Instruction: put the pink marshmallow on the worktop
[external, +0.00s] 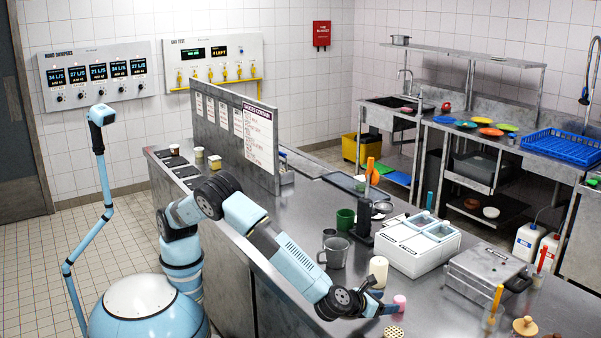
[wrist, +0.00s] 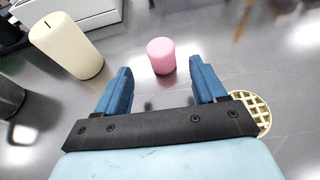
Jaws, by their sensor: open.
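The pink marshmallow (wrist: 161,56) is a small upright cylinder standing on the grey metal worktop (wrist: 215,30). In the wrist view it is just beyond my open fingertips, between their lines and apart from both. In the external view the marshmallow (external: 400,302) is beside the end of my arm, near the worktop's front edge. My gripper (wrist: 157,78) is open with nothing between its blue fingers; it also shows in the external view (external: 388,306), low over the worktop (external: 300,215).
A cream candle (wrist: 66,45) stands left of the marshmallow. A round waffle (wrist: 257,112) lies by my right finger.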

